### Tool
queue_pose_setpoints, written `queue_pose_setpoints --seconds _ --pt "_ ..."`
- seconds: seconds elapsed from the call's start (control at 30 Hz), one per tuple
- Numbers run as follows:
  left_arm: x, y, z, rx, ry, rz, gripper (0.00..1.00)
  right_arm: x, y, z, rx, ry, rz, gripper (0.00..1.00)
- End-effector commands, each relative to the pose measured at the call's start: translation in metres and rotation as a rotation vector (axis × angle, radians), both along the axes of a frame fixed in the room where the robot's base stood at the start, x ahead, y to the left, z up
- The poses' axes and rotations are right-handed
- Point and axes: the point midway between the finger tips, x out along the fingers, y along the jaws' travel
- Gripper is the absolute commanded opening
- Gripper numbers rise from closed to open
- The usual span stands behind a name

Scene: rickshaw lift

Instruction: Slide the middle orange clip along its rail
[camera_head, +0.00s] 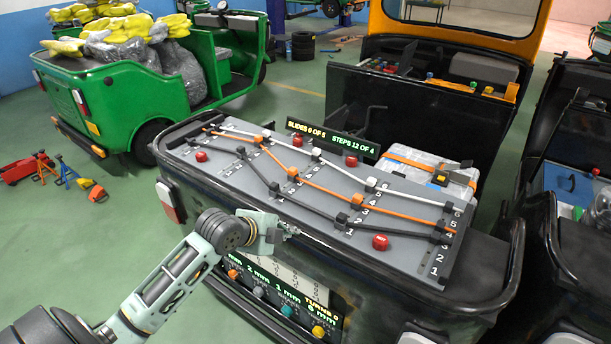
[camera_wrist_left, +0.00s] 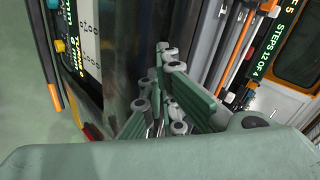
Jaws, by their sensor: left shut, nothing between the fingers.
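The grey panel (camera_head: 222,165) lies across the back of a dark vehicle and carries white, orange and dark cables. Small clips sit along the cables. The middle orange clip (camera_head: 293,172) appears to be the one midway along the orange cable, with printed numbers beside it. Another orange-topped clip (camera_head: 342,218) sits nearer the front right. My left gripper (camera_head: 288,232) is by the panel's near edge, apart from the middle clip. Its fingers (camera_wrist_left: 168,100) look shut and empty in the left wrist view. My right gripper is not in view.
Red knobs (camera_head: 380,242) stand up from the panel. A sign (camera_head: 332,138) behind it reads "STEPS 12 OF 4". A lit board with coloured buttons (camera_head: 286,311) is on the vehicle's near face.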

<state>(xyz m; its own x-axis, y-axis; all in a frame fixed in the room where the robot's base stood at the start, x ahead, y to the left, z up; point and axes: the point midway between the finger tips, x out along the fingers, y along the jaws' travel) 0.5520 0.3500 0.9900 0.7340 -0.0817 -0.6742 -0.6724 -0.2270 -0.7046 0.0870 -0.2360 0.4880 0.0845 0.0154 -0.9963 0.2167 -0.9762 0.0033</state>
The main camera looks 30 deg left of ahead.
Motion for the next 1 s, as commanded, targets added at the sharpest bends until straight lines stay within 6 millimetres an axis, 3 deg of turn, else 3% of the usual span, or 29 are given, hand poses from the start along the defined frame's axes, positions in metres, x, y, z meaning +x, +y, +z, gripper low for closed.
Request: queue_pose_setpoints --seconds 0.2,0.4,0.63,1.0 --pt "0.039 0.039 0.055 0.130 -0.131 -0.090 0.00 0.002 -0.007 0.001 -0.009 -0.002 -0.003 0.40" --pt "0.061 0.064 0.096 0.223 -0.223 -0.144 0.00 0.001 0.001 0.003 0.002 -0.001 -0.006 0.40" --pt "0.079 0.066 0.093 0.230 -0.234 -0.147 0.00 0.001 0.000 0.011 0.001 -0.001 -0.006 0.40" --pt "0.130 0.060 0.063 0.229 -0.232 -0.148 0.00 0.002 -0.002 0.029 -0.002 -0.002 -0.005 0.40"
